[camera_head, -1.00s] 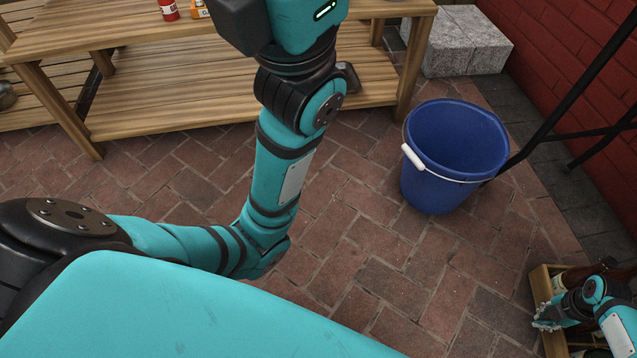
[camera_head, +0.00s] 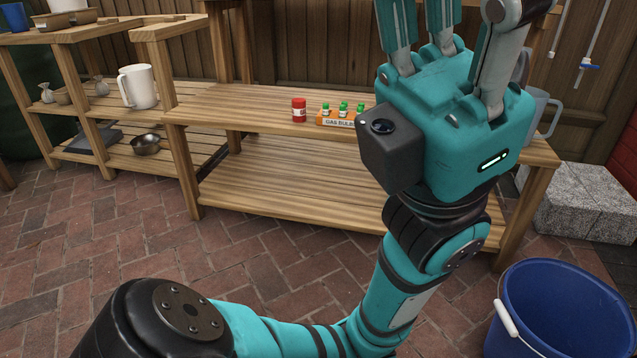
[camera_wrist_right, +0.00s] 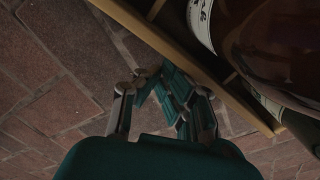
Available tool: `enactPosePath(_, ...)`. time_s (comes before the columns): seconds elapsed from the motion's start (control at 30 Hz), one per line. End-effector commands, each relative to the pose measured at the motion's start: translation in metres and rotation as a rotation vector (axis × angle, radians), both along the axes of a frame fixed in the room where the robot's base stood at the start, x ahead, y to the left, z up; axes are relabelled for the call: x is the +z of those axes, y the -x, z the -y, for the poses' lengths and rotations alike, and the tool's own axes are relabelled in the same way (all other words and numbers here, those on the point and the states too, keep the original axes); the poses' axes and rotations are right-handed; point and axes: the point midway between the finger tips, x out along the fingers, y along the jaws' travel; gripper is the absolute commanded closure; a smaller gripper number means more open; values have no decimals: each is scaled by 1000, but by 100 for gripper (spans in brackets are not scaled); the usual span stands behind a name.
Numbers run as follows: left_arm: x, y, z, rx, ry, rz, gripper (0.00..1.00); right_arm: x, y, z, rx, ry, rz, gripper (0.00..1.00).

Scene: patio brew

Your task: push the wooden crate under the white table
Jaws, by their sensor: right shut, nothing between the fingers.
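The wooden crate's rim (camera_wrist_right: 150,38) runs diagonally across the right wrist view, with dark, labelled bottles (camera_wrist_right: 275,45) inside. My right gripper (camera_wrist_right: 165,88) is shut and empty, its fingertips close beside the crate's outer wall over the brick paving. I cannot tell whether they touch it. The crate and my right gripper are not in the head view. My left gripper (camera_head: 450,25) is raised in the head view, its fingers pointing up and spread apart, with the tips cut off by the top edge. Nothing shows between them. The white table is in neither view.
A wooden bench (camera_head: 250,105) holds a red jar (camera_head: 299,110) and an orange box (camera_head: 335,117) with green-topped bulbs. A blue bucket (camera_head: 560,315) stands at lower right, near grey stone blocks (camera_head: 590,203). Shelves with a white jug (camera_head: 138,87) stand left. Brick floor before the bench is clear.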

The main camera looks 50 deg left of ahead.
Motion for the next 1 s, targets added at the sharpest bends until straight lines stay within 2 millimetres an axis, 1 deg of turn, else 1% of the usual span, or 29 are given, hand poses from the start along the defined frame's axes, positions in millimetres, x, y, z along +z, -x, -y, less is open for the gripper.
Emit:
enactPosePath(0.03,0,0,0,0,0,0,100,1,1,5,-4,8,-1,100)
enactPosePath(0.17,0,0,0,0,0,0,100,2,1,5,-4,8,-1,100)
enactPosePath(0.27,0,0,0,0,0,0,100,8,0,5,-4,8,0,100)
enactPosePath(0.37,0,0,0,0,0,0,100,22,0,5,-2,7,2,100)
enactPosePath(0.6,0,0,0,0,0,0,100,74,-1,3,-1,6,4,100)
enactPosePath(0.7,0,0,0,0,0,0,100,92,0,2,1,4,3,100)
enactPosePath(0.83,0,0,0,0,0,0,100,110,-1,1,0,2,3,100)
enactPosePath(0.93,0,0,0,0,0,-1,100,117,-1,0,0,1,4,100)
enactPosePath(1.0,2,-3,0,0,0,-8,100,119,-4,-8,-6,-3,25,100)
